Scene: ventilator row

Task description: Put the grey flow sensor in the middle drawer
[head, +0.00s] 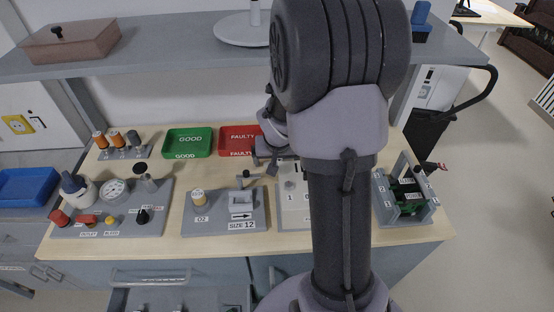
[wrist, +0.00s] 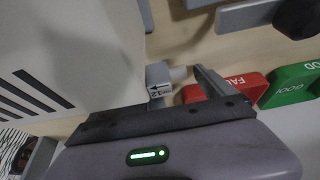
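The grey flow sensor (wrist: 159,76), a small block marked 12 with an arrow and a short tube, shows in the wrist view just beyond my palm, beside a pale box. My gripper (head: 263,161) is low over the back of the bench in the head view. In the wrist view one finger (wrist: 212,82) stands to the right of the sensor with a small gap. The other finger is hidden, apparently behind the pale box. I see no clear grip on the sensor. A drawer (head: 162,277) stands open under the bench front; my arm hides part of that front.
The pale box (head: 295,207) is close to my gripper. A green GOOD tray (head: 187,142) and a red FAULTY tray (head: 238,139) lie to its left. A SIZE 12 plate (head: 218,223) sits in front. A grey rack (head: 405,200) stands right; a shelf (head: 165,48) runs overhead.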

